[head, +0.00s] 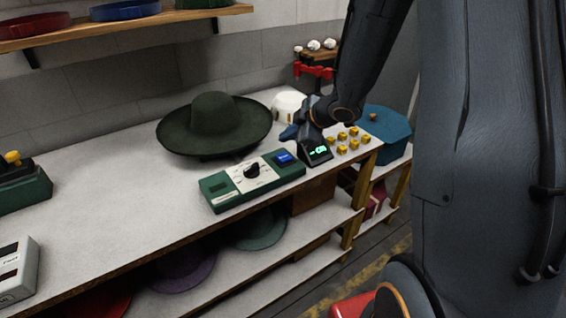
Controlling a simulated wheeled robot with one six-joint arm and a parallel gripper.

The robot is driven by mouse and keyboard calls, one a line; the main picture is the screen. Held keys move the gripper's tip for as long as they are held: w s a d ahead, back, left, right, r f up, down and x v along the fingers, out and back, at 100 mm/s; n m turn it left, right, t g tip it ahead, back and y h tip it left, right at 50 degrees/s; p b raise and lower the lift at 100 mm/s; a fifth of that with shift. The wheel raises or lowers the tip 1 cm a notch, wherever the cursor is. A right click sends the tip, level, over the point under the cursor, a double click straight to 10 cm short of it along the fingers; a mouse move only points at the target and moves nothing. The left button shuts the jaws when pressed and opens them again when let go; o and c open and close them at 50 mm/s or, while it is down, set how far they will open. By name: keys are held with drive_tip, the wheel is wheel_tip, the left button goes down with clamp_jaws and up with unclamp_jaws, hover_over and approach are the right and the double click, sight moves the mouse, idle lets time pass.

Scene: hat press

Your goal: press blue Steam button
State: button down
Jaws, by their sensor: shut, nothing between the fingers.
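The blue Steam button (284,158) is on the right end of a green control box (222,197) on the workbench. A white panel with a black knob (251,171) is left of the button. My gripper (289,133) is small in the head view, at the end of my dark arm reaching in from the upper right. It is shut and empty, and shows just above the blue button in the picture. A gap shows between them; the exact height above the bench is hard to tell.
A dark green hat (213,124) stands behind the box. A small green-lit display (317,152) and several yellow pieces (348,138) are to the right. A white round object (288,106) is behind my gripper. The bench (130,206) is clear at centre left.

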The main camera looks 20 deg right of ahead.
sight(287, 158)
drive_tip(key=shift+f+b, duration=1.45)
drive_tip(key=shift+f, duration=0.55)
idle(0.4)
drive_tip(key=shift+f, duration=0.4)
drive_tip(key=shift+f+b, duration=0.5)
idle(0.7)
drive_tip(key=shift+r, duration=0.15)
drive_tip(key=shift+r+p, duration=0.8)
drive_tip(key=shift+p, duration=0.3)
wheel_tip(287, 158, up, 5)
drive_tip(key=p, duration=0.5)
